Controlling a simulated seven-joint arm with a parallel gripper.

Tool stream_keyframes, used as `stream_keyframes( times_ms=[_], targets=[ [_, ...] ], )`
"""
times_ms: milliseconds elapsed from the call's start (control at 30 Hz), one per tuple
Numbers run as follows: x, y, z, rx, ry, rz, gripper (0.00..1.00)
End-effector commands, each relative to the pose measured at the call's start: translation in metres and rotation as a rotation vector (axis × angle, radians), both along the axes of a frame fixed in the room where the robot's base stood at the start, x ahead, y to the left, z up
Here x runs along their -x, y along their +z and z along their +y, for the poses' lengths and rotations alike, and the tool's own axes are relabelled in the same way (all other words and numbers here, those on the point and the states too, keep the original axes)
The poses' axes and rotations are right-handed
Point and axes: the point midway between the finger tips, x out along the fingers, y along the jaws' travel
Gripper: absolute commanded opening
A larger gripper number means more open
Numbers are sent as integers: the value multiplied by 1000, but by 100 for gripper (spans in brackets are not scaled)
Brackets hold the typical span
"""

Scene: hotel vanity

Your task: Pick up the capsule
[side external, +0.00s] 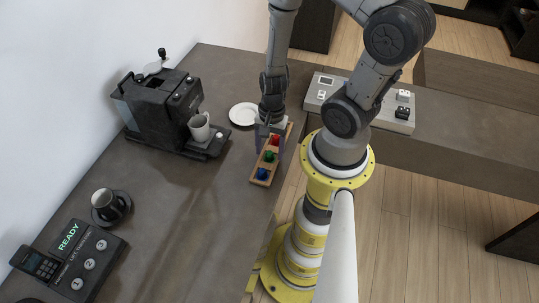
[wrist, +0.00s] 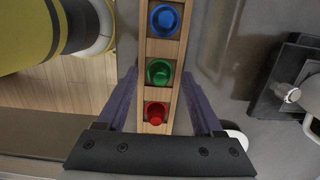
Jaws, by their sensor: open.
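Three capsules sit in a row in a wooden holder (side external: 254,181) near the counter's edge: red (side external: 275,139), green (side external: 268,156) and blue (side external: 262,173). In the wrist view, the blue capsule (wrist: 164,18) is at the top, the green capsule (wrist: 159,72) in the middle and the red capsule (wrist: 155,111) nearest the gripper body. My gripper (side external: 270,142) points down over the red end of the holder. Its two purple fingers are spread apart, one on each side of the wooden holder (wrist: 161,47), with nothing gripped. I cannot tell the fingertips' exact height.
A dark coffee machine (side external: 150,105) with a light cup (side external: 199,128) stands left of the holder. A white plate (side external: 243,113) lies close behind it. The counter between is clear.

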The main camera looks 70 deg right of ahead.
Motion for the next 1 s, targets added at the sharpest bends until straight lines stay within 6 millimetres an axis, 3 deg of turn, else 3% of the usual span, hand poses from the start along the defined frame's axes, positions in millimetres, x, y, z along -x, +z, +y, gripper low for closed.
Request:
stream_keyframes(
  times_ms=[167, 567, 1000],
  targets=[
    [0, 0, 0, 0, 0, 0, 68],
    [0, 0, 0, 0, 0, 0, 0],
    [0, 2, 0, 0, 1, 0, 0]
  ],
)
